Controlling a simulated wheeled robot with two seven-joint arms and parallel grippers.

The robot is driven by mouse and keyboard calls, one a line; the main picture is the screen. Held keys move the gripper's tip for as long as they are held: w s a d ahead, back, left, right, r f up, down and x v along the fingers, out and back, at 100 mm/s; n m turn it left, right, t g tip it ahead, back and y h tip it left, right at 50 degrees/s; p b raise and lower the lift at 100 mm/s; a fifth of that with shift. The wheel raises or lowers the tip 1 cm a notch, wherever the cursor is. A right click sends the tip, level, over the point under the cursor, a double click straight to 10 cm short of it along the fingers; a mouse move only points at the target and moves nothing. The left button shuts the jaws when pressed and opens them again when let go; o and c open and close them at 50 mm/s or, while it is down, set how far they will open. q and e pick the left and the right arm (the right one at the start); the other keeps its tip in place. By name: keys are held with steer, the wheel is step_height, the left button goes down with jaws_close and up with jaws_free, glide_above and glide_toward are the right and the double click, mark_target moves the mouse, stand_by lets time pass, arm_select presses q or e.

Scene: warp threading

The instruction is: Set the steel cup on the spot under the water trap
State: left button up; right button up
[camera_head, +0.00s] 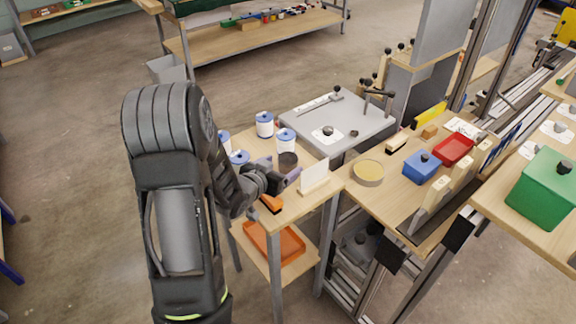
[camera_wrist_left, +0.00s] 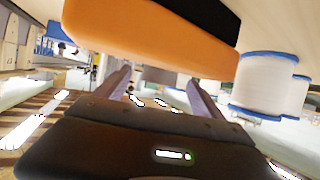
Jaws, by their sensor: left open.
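My left gripper (camera_head: 288,178) is open over the small wooden side table, and its fingers (camera_wrist_left: 160,84) show with nothing held between them in the left wrist view. A dark round cup-like piece (camera_head: 288,160) stands just behind the fingers in the head view. It may be the steel cup, but its material is unclear. My right gripper is not in view.
White canisters with blue lids (camera_head: 286,140) stand behind the gripper. An orange-and-black object (camera_head: 271,204) lies near the table's front edge and looms close in the left wrist view (camera_wrist_left: 150,38). A white card (camera_head: 314,176) stands to the right. A blue box (camera_head: 422,166) and red tray (camera_head: 454,149) occupy the bench.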

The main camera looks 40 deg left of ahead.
arm_select(q)
steer(key=shift+x, duration=1.1)
steer(key=shift+c, duration=0.5)
steer(key=c, duration=1.4)
step_height(320, 180, up, 10)
